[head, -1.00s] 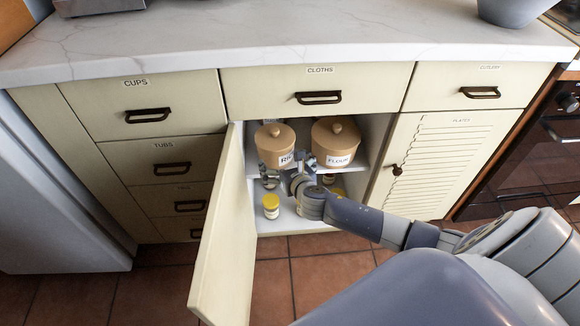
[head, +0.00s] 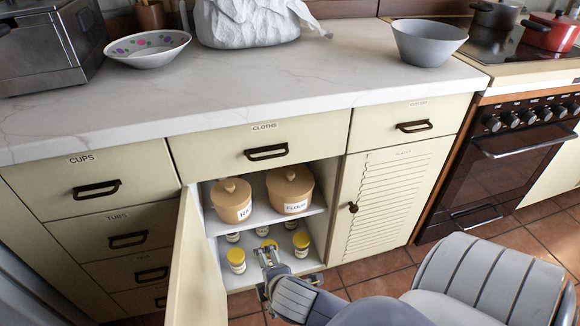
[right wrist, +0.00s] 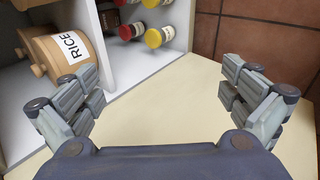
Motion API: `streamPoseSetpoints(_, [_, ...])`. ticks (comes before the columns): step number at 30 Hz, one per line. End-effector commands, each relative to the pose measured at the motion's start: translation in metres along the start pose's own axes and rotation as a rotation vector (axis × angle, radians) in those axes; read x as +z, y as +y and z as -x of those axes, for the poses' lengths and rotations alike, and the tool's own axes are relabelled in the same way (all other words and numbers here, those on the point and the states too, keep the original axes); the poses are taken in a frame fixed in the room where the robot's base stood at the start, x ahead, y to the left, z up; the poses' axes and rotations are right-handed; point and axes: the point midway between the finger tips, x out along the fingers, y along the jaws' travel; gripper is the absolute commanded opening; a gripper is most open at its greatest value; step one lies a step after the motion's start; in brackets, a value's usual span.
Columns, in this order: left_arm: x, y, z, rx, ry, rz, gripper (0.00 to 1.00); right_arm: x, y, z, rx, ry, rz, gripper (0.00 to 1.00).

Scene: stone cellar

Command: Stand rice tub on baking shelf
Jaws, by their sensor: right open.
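The rice tub (head: 231,201), a tan round tub with a knobbed lid, stands upright on the white upper shelf (head: 263,219) inside the open cupboard. Its label reads RICE in the right wrist view (right wrist: 62,50), where it shows at the left, turned sideways. My right gripper (head: 268,256) is open and empty, in front of the cupboard and lower than the rice tub, apart from it. In the right wrist view, nothing is between the spread fingers (right wrist: 160,88). My left gripper is not in view.
A flour tub (head: 290,190) stands right of the rice tub. Several yellow-lidded jars (head: 236,262) stand on the cupboard floor. The open cupboard door (head: 196,270) borders the left side. The counter (head: 270,85) holds bowls and a white bag.

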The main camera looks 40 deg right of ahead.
Motion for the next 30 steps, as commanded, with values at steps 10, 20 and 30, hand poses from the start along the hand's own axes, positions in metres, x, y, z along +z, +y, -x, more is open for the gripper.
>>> streamPoseSetpoints(10, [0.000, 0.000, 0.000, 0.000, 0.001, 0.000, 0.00, 0.006, -0.081, 0.084, -0.352, -0.102, -0.897, 1.00])
streamPoseSetpoints(20, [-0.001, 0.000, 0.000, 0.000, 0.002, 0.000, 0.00, 0.007, -0.092, 0.099, -0.407, -0.143, -1.043, 1.00])
streamPoseSetpoints(30, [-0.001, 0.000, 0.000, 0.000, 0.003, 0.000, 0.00, 0.007, -0.092, 0.099, -0.405, -0.142, -1.040, 1.00])
